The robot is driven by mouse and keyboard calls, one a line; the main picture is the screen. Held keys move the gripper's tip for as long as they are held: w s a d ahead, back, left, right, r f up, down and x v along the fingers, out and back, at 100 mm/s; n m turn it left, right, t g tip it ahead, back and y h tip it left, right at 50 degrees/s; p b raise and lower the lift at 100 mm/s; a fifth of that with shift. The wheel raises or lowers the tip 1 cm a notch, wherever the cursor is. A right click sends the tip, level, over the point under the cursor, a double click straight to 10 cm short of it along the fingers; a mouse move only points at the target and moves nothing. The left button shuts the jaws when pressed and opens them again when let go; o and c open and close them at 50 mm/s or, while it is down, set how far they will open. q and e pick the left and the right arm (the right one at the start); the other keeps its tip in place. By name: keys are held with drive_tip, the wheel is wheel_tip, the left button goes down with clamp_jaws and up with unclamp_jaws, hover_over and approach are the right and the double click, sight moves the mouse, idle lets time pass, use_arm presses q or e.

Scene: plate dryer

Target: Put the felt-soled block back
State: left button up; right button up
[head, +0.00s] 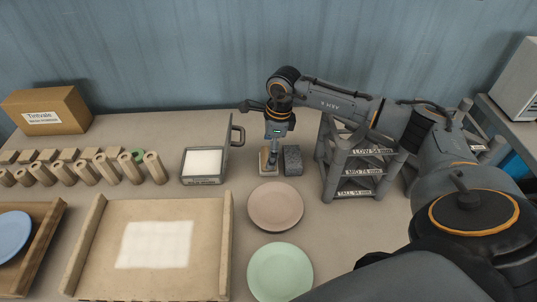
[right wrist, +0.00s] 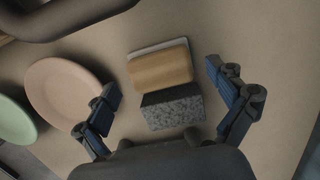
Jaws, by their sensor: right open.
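A wooden block (right wrist: 160,66) with a pale layer along its far edge lies on the table. Beside it, touching or nearly so, is a dark grey speckled block (right wrist: 172,107). In the head view the wooden block (head: 267,160) is partly hidden under my gripper, and the speckled block (head: 292,160) is just right of it. I cannot tell for certain which piece is felt. My right gripper (head: 272,148) points down over them. In the right wrist view its open fingers (right wrist: 168,103) are spread on either side of the blocks, holding nothing. My left gripper is not in view.
A grey box with a raised lid (head: 203,181) and white pad stands left of the blocks. A pink plate (head: 275,206) and green plate (head: 280,272) lie in front. A labelled grey rack (head: 350,185) stands right. Wooden pegs (head: 130,168) line the left, behind a wooden tray (head: 85,245).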

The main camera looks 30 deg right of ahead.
wheel_tip(320, 180, up, 10)
drive_tip(key=d+b, duration=0.1)
drive_tip(key=shift+s+d, duration=0.15)
drive_tip(key=shift+s, duration=0.3)
drive_tip(key=shift+f, duration=0.2)
